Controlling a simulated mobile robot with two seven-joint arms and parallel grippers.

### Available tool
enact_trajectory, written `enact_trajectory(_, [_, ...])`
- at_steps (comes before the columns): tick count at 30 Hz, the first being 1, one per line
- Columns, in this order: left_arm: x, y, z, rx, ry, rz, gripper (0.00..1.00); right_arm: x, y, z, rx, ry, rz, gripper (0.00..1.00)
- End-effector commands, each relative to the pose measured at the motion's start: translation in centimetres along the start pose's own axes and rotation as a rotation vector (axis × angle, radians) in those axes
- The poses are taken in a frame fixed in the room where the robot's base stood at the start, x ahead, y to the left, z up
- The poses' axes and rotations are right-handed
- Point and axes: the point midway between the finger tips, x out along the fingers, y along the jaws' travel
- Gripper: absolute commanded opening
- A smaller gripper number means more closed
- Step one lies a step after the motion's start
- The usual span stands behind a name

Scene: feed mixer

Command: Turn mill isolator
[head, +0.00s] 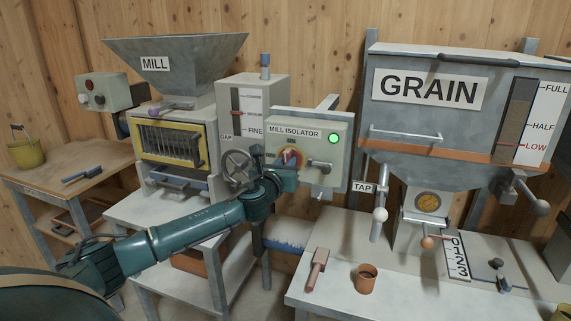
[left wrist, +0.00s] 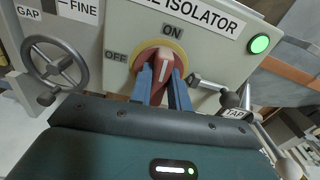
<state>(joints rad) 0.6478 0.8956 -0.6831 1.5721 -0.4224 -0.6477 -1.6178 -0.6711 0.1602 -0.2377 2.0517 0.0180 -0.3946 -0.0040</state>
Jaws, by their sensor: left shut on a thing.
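The mill isolator is a pale grey box (head: 325,170) with a green lamp (head: 333,139) that looks lit. Its red knob (left wrist: 158,62) sits on a yellow plate with ON above it and OFF to its left in the left wrist view. The white line on the knob runs roughly up and down there, toward the ON side. My left gripper (left wrist: 160,80) is shut on the knob, with one blue finger on each side. In the head view the left gripper (head: 286,163) partly hides the knob. My right gripper is in neither view.
A handwheel (head: 237,167) stands just left of the isolator, under the gap scale. A small lever handle (head: 321,168) sticks out right of the knob. The grain hopper (head: 440,125) and tap handle (head: 380,214) are further right. A brown cup (head: 366,280) stands on the front table.

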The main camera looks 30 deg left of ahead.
Motion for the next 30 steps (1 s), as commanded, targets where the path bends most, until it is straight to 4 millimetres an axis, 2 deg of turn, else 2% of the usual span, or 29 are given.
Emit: enact_trajectory(30, [-0.01, 0.55, -0.36, -0.918, 0.001, 0.001, 0.0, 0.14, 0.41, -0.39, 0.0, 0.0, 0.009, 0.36])
